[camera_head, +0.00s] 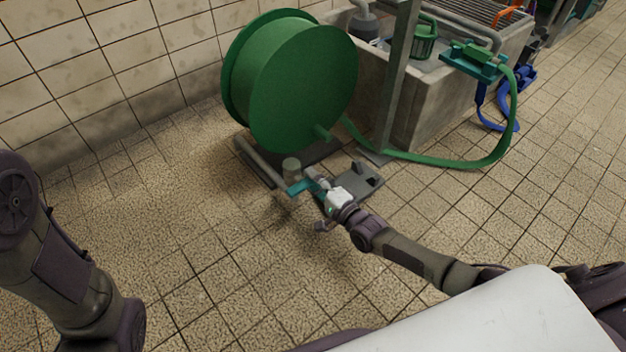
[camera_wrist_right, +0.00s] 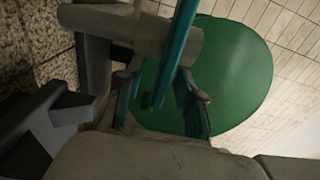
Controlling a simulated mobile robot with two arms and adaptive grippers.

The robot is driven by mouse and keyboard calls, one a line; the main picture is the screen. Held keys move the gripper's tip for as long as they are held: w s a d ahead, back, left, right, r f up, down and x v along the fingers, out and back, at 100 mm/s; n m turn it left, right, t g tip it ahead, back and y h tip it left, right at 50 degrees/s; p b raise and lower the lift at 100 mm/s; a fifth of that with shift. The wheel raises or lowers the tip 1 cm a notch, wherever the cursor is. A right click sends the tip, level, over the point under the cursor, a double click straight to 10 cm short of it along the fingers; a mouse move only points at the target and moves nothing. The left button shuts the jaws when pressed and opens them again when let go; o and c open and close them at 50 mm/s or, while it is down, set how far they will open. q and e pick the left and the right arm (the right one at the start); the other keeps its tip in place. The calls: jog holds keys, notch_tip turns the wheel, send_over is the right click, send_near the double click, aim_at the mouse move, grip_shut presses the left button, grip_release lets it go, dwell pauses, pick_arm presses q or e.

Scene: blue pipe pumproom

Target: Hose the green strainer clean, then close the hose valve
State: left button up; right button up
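The green strainer (camera_head: 425,40) is a slotted basket in the concrete sink, in the head view. A teal spray nozzle (camera_head: 474,60) lies at the sink's front edge, with the green hose (camera_head: 450,162) looping from it down to the floor. The hose valve (camera_head: 291,170), with a teal lever (camera_head: 299,187), stands low in front of the reel. My right gripper (camera_head: 317,185) is at the lever. In the wrist view, its fingers (camera_wrist_right: 163,105) are apart and the lever (camera_wrist_right: 178,45) reaches between or over them; contact is unclear. My left gripper is out of view.
A large green hose reel (camera_head: 300,85) stands by the tiled wall behind the valve. A grey post (camera_head: 398,75) rises between reel and sink (camera_head: 432,110). A grey floor bracket (camera_head: 358,185) is beside my right gripper. Front floor is clear.

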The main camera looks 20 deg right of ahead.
jog(key=v, duration=1.2)
jog(key=shift+r, duration=0.1)
